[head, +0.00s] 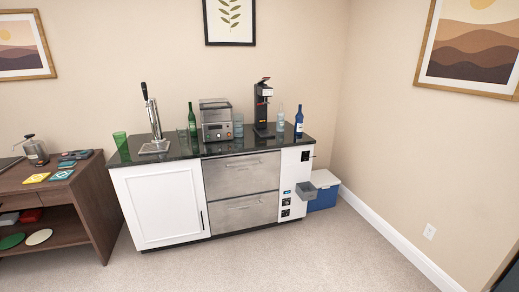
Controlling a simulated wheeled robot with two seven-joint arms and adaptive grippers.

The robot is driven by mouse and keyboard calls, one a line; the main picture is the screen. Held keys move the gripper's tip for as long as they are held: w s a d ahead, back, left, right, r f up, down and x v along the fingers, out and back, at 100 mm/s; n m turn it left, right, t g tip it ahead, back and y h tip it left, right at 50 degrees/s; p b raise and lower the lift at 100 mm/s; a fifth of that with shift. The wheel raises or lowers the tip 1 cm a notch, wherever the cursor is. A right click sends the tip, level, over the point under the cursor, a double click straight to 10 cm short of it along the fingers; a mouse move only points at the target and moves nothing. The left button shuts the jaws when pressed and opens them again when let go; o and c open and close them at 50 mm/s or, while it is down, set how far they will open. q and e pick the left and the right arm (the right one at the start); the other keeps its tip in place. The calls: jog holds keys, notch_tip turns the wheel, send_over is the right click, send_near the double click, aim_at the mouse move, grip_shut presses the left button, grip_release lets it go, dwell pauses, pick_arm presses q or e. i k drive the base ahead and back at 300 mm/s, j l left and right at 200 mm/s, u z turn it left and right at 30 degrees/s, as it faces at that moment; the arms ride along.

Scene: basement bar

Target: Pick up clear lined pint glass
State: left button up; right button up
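A black-topped bar counter (215,150) stands against the back wall. A clear, faint glass (182,137) stands on it between the beer tap and the green bottle. A bluish clear glass (239,125) stands right of the silver machine. Both are too small to tell whether either has lines. A green tumbler (120,141) stands at the counter's left end. Neither of my grippers is in view, and the counter is some way off across the floor.
On the counter are a beer tap (153,118), green bottle (192,118), silver machine (216,122), black coffee machine (262,108) and blue bottle (299,122). A brown shelf table (85,190) stands left, a blue cooler (323,195) right. Carpet (260,265) in front is clear.

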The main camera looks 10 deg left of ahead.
aim_at(183, 131)
jog(key=i, duration=0.85)
jog(key=i+u, duration=0.15)
jog(key=i, duration=0.3)
jog(key=i+l+u, duration=0.15)
jog(key=i, duration=0.25)
jog(key=i+l+u, duration=0.15)
jog(key=i+u, duration=0.25)
jog(key=i+l+u, duration=0.75)
